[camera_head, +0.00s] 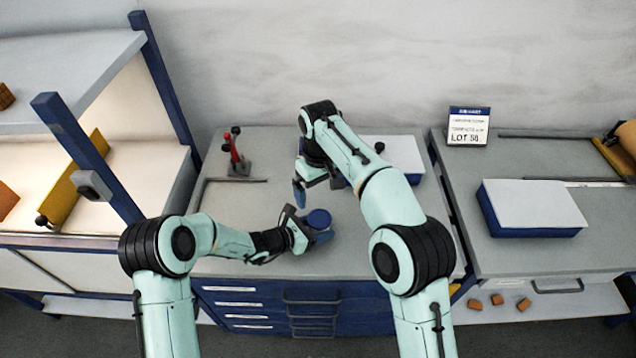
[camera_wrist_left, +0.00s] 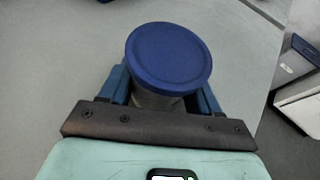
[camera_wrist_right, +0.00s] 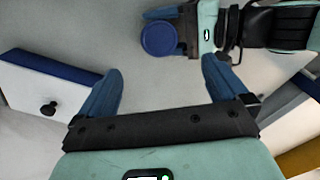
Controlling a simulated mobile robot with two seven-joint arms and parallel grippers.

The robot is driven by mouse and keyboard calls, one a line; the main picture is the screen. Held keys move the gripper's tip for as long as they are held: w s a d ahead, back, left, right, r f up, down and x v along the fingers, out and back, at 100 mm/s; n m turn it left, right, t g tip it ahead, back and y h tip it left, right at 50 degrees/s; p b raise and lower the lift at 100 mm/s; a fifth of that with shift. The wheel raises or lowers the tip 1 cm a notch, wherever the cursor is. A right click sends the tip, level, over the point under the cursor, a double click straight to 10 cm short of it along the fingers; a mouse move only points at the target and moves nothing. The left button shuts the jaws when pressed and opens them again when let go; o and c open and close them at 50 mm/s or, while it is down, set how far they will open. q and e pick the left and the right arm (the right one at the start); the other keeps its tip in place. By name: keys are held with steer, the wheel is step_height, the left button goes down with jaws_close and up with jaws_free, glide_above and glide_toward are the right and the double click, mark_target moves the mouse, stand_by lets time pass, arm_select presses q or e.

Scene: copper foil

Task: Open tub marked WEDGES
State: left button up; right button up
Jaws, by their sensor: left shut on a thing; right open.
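The tub (camera_head: 318,219) stands on the grey bench top with its round blue lid on; no WEDGES marking is readable. In the left wrist view the blue lid (camera_wrist_left: 168,58) fills the space above my fingers, with a little of the darker tub body below it. My left gripper (camera_head: 311,227) is shut around the tub's body, under the lid. My right gripper (camera_head: 315,184) is open and empty, above the bench and behind the tub. In the right wrist view the lid (camera_wrist_right: 163,38) lies beyond the fingertips of my right gripper (camera_wrist_right: 162,75).
A white-topped blue box (camera_head: 398,152) stands behind my right arm. Another such box (camera_head: 530,206) is on the right bench, near a LOT 58 sign (camera_head: 468,127). A red clamp-like tool (camera_head: 234,152) stands at the back left. The bench's left part is clear.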

mark_target(318, 218)
step_height(318, 218, down, 10)
steer(key=m, duration=2.2)
steer(key=shift+s+a+m, duration=0.1)
steer(key=shift+a+m, duration=0.05)
steer(key=shift+m, duration=0.25)
steer(key=c, duration=1.3)
steer(key=shift+o, duration=0.2)
